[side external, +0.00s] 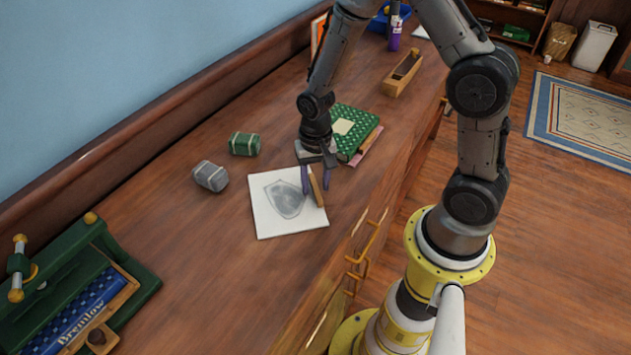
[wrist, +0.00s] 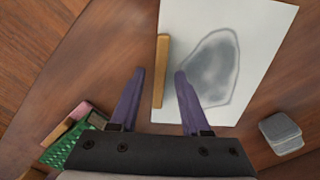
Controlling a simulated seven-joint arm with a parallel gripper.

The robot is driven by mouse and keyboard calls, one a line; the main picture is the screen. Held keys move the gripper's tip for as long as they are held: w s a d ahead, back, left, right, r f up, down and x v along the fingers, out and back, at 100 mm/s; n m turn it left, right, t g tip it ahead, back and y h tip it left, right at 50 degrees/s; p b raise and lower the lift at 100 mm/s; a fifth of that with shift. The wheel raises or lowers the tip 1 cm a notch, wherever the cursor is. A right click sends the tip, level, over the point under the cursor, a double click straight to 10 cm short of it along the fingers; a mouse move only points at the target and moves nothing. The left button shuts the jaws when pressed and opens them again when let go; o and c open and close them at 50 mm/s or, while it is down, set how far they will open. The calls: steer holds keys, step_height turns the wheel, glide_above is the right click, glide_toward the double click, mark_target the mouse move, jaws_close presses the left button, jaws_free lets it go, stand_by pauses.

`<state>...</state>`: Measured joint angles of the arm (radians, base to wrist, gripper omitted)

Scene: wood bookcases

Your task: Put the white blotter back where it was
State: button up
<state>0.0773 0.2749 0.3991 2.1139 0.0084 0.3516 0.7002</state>
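The white blotter (side external: 266,221) is a flat white sheet with a grey shield-shaped patch, lying on the wooden desk top. A narrow wooden strip (side external: 317,192) lies along its edge; I cannot tell whether it is fixed to it. The wrist view also shows the blotter (wrist: 265,30) and the strip (wrist: 161,62). My gripper (side external: 315,190) points down at this edge with its two purple fingers apart. In the wrist view my gripper (wrist: 159,72) has one finger on each side of the strip's line, with visible gaps. Contact with the strip is not clear.
A green patterned book (side external: 355,122) lies behind my gripper, with a pink item under it. A grey block (side external: 210,176) and a green block (side external: 244,144) sit left of the blotter. A green press-like device (side external: 75,290) is at front left. Bare desk lies in front.

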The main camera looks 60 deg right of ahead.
step_height(320, 180, up, 11)
steer(key=s+a+r+n+t, duration=0.2)
steer(key=s+r+n+t, duration=0.3)
steer(key=s+r+n, duration=0.4)
steer(key=s+r, duration=0.5)
steer(key=s, duration=0.1)
steer(key=shift+a+t, duration=0.2)
steer(key=shift+t, duration=0.1)
